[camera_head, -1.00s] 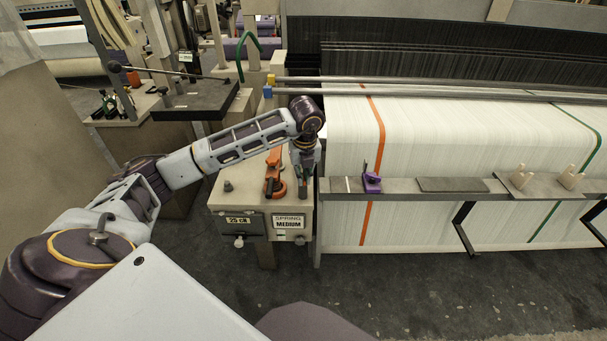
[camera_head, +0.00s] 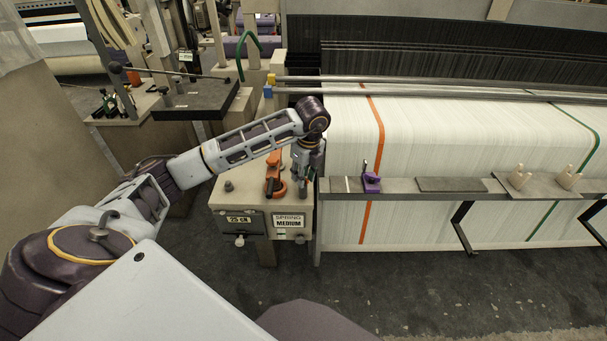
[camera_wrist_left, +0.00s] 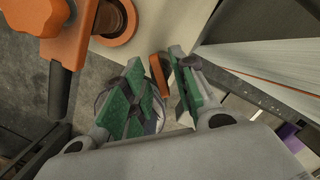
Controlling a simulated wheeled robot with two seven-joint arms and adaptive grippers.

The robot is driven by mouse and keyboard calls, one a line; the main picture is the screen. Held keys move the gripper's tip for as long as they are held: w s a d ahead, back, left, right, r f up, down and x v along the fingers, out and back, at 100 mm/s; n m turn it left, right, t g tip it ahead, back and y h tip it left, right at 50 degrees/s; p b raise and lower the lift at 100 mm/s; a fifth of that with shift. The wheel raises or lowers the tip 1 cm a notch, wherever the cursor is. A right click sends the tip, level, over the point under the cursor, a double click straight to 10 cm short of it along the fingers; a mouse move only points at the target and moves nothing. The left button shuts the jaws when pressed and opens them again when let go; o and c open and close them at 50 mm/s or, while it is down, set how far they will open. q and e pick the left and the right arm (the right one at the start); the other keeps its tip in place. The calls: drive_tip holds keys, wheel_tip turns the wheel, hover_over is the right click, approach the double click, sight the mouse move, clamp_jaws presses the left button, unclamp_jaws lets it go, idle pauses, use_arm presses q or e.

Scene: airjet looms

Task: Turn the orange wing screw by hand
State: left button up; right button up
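The orange wing screw (camera_wrist_left: 159,75) shows in the left wrist view as a small orange bar at the edge of a beige box. It lies between the green-padded fingers of my left gripper (camera_wrist_left: 158,72). The fingers stand apart, with the right one very near the bar; I cannot tell whether they touch it. In the head view my left gripper (camera_head: 303,190) points down at the right side of the beige box (camera_head: 225,200), and I cannot make out the screw there. My right gripper is in neither view.
An orange lever (camera_head: 272,172) with a round base stands on the box just left of the gripper; it also shows in the wrist view (camera_wrist_left: 68,45). The loom's white cloth (camera_head: 430,140) and grey rail (camera_head: 400,190) with a purple clip (camera_head: 371,182) are to the right.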

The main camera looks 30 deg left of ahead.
use_arm(q)
drive_tip(key=shift+r, duration=0.2)
drive_tip(key=shift+r+p, duration=0.5)
drive_tip(key=shift+r, duration=0.05)
drive_tip(key=shift+r+p, duration=0.6)
drive_tip(key=shift+r, duration=0.4)
drive_tip(key=shift+r+p, duration=0.45)
drive_tip(key=shift+r, duration=0.75)
drive_tip(key=shift+r+p, duration=0.1)
drive_tip(key=shift+p, duration=0.2)
wheel_tip(320, 180, up, 12)
drive_tip(key=d, duration=0.1)
drive_tip(key=shift+s+d, duration=0.25)
drive_tip(key=shift+d, duration=0.1)
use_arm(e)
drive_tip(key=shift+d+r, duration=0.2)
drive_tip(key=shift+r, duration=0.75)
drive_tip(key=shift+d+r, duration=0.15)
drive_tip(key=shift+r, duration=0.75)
use_arm(q)
drive_tip(key=shift+d, duration=0.1)
